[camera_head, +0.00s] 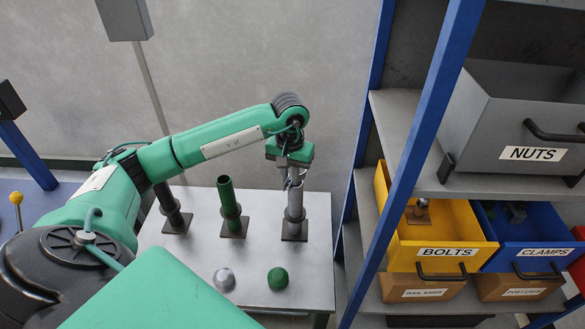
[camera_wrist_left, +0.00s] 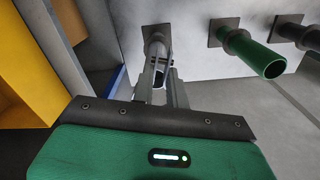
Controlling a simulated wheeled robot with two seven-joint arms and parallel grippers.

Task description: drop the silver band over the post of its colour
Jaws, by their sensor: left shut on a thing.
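The silver post (camera_head: 295,203) stands upright on a square base at the right of the grey table, with a collar low on it. My left gripper (camera_head: 292,179) is directly above its top, pointing down, shut on a small silver piece that appears to be the silver band. The band is mostly hidden by the fingers, and I cannot tell whether it is around the post or just over it. In the left wrist view the fingers (camera_wrist_left: 160,82) line up with the silver post (camera_wrist_left: 154,33). My right gripper is not in view.
A green post (camera_head: 227,195) and a dark post (camera_head: 167,200) stand to the left on the table (camera_head: 250,255). A silver dome (camera_head: 224,280) and a green dome (camera_head: 278,279) sit in front. A blue-framed shelf with a yellow bin (camera_head: 440,225) is close on the right.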

